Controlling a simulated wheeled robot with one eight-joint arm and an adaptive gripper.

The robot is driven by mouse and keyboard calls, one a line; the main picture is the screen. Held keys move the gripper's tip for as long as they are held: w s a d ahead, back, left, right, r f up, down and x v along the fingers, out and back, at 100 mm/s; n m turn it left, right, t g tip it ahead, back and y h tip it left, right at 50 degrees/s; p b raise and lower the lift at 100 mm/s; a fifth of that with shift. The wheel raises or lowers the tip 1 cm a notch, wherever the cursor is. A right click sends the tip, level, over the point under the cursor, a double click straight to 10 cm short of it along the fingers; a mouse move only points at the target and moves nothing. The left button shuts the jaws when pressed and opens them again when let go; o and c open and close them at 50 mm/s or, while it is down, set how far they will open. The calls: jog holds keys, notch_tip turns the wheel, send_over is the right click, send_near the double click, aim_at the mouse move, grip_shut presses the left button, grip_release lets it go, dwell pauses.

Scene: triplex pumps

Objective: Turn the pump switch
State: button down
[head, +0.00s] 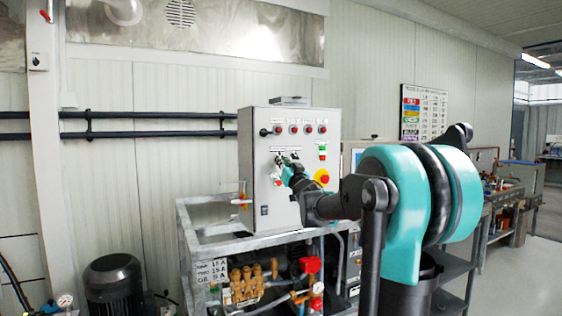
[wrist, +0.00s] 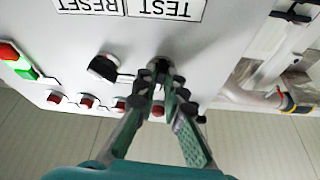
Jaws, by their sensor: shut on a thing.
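The grey control box (head: 256,190) stands behind the pump frame and carries several switches and lamps. My gripper (head: 285,165) is at the middle of its front panel. In the wrist view, my gripper (wrist: 164,84) has its fingertips closed on a dark rotary switch (wrist: 160,64), near the upside-down TEST label (wrist: 168,9). The fingers partly hide the switch, and its turn position cannot be told. A second black rotary switch (wrist: 102,67) sits to its left, free of the fingers, near the RESET label (wrist: 88,6).
Red lamps (wrist: 87,101) line the panel near the fingers. A red and green button (wrist: 20,63) is at the left of the wrist view. A red emergency stop (head: 322,177) sits beside my arm. Brass pump parts (head: 247,283) and metal rails (head: 210,246) lie below.

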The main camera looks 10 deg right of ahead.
jog(key=shift+n+y, duration=0.6)
jog(key=shift+n, duration=0.7)
jog(key=c, duration=1.6)
grip_release()
jog(key=v, duration=1.2)
jog(key=shift+d+r, duration=0.15)
